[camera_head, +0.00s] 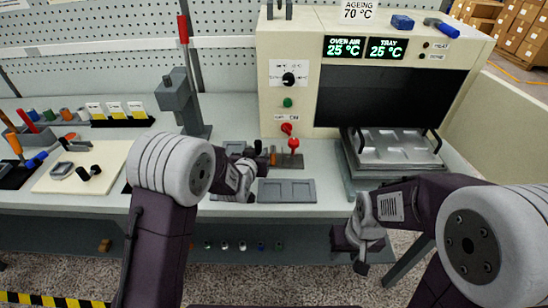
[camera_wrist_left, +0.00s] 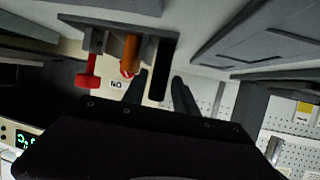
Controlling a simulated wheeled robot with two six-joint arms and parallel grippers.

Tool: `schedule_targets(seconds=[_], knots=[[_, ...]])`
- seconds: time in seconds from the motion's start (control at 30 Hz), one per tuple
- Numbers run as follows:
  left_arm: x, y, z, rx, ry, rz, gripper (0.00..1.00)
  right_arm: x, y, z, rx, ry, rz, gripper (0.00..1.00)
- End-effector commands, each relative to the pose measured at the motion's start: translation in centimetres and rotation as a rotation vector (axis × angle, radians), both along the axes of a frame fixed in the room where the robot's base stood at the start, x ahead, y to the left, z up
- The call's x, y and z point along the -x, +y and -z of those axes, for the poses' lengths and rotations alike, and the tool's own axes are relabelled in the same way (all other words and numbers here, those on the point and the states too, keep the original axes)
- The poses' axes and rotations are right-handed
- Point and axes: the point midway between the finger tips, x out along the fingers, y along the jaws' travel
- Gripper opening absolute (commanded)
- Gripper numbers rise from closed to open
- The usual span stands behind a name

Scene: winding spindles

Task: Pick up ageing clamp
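The likely ageing clamp is a small grey fixture with a red knob (camera_head: 293,143) and an orange rod (camera_head: 272,156), on the bench below the oven panel. In the left wrist view the red knob (camera_wrist_left: 88,80), the orange rod (camera_wrist_left: 131,50) and a black bar (camera_wrist_left: 162,68) show close up. My left gripper (camera_head: 257,150) is at the fixture's left side, partly hiding it. In the left wrist view its two dark fingers (camera_wrist_left: 159,92) stand apart, with the black bar's end seen between them; contact cannot be told. My right gripper (camera_head: 358,250) hangs low in front of the bench, away from the clamp.
The oven (camera_head: 370,75) stands behind, with a metal tray (camera_head: 393,150) at its mouth. A grey post stand (camera_head: 180,100) is at left, beside a cream board (camera_head: 80,165) with small parts.

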Motion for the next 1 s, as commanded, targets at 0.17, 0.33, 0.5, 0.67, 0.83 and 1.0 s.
schedule_targets(seconds=[0.17,0.33,0.5,0.67,0.83,1.0], knots=[[-0.57,-0.08,0.23,0.000,-0.001,0.000,0.34,0.00,0.00,0.00,0.000,0.000,0.000,0.39],[-0.53,-0.07,0.23,0.000,-0.001,0.000,0.15,0.00,0.00,0.01,0.000,0.000,0.000,0.39],[-0.52,-0.08,0.23,0.000,-0.001,0.000,0.00,0.00,0.00,0.01,0.000,0.000,0.000,0.39],[-0.50,-0.08,0.24,0.000,-0.001,0.000,0.00,0.00,0.00,0.01,0.000,0.000,0.000,0.39],[-0.49,-0.08,0.26,0.000,0.000,0.000,0.00,0.00,0.00,0.01,0.000,0.000,0.000,0.39],[-0.49,-0.08,0.27,0.000,0.000,0.000,0.00,0.00,0.00,0.01,0.000,0.000,0.000,0.39]])
